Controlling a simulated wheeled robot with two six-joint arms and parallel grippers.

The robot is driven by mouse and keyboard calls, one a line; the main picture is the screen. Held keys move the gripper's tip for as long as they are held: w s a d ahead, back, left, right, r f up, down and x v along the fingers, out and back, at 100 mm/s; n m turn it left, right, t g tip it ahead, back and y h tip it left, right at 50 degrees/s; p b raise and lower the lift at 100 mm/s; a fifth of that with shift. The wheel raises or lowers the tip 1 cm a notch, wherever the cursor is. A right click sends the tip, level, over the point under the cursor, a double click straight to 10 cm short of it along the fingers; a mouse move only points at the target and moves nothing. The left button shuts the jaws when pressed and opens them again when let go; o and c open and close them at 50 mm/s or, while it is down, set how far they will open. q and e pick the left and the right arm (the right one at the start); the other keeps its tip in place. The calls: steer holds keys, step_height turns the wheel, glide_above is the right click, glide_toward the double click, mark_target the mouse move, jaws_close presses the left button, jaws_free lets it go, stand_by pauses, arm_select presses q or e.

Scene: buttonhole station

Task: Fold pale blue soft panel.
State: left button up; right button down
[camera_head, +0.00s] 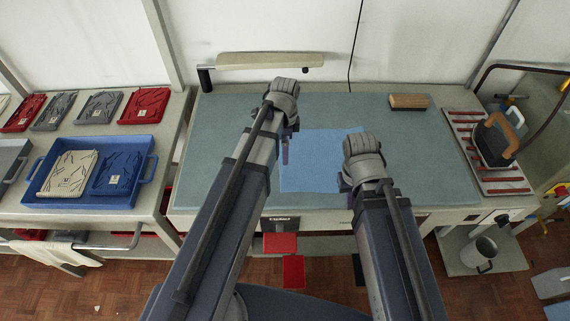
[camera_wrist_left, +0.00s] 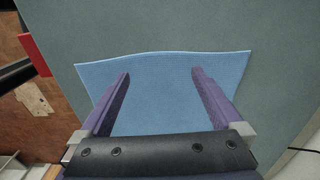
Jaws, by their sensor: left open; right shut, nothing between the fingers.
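The pale blue soft panel (camera_head: 318,172) lies on the grey-green mat of the work table. In the head view it looks flat as a single sheet, and both arms cover parts of its sides. In the left wrist view the panel (camera_wrist_left: 160,100) has a slightly wavy far edge. My left gripper (camera_head: 286,150) is over the panel's left part; its fingers (camera_wrist_left: 160,74) are apart with blue cloth in view between them. Whether they touch the cloth I cannot tell. My right gripper (camera_head: 343,184) is at the panel's right side, shut and empty, mostly hidden by its own wrist.
The mat (camera_head: 430,160) is clear right of the panel. A wooden brush (camera_head: 408,101) lies at the back right. An iron (camera_head: 494,140) stands on a striped rest at the right. A blue tray (camera_head: 40,205) with folded pieces is on the left table. A padded bar (camera_head: 262,60) runs along the back.

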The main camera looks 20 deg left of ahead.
arm_select(q)
step_height(320, 180, down, 3)
steer(key=shift+r+b, duration=0.15)
steer(key=shift+b, duration=0.7)
arm_select(e)
step_height(320, 180, down, 3)
steer(key=shift+r, duration=0.2)
arm_select(q)
steer(key=shift+c, duration=0.6)
